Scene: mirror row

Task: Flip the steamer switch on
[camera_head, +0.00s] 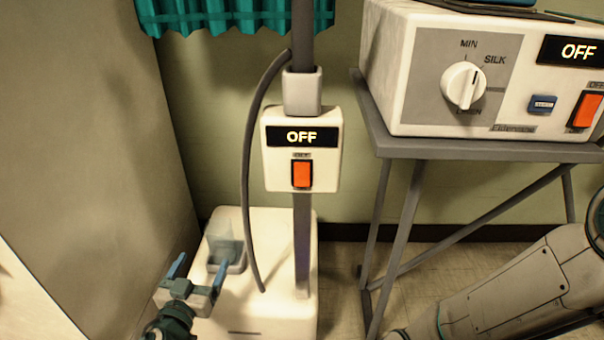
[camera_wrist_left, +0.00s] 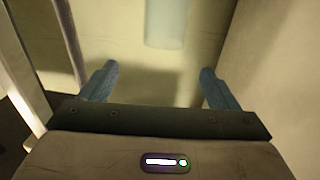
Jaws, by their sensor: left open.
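The steamer's white control box (camera_head: 273,180) is fixed on a grey pole. Its display (camera_head: 300,136) reads OFF, and the orange-red rocker switch (camera_head: 302,174) sits below it. The steamer's white base (camera_head: 272,318) stands on the floor. My left gripper (camera_head: 200,270) is open and empty, low and left of the switch, near the base and its translucent tank. In the left wrist view its blue fingers (camera_wrist_left: 158,70) are spread with nothing between them. The switch is not seen there. My right gripper is out of view; only part of that arm shows at lower right.
A dark hose (camera_head: 248,180) hangs left of the pole. A beige panel (camera_head: 100,150) stands at the left. At right, a grey table (camera_head: 450,150) bears a white iron unit (camera_head: 400,70) with a dial and its own OFF display and red switch. A teal curtain (camera_head: 220,15) hangs above.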

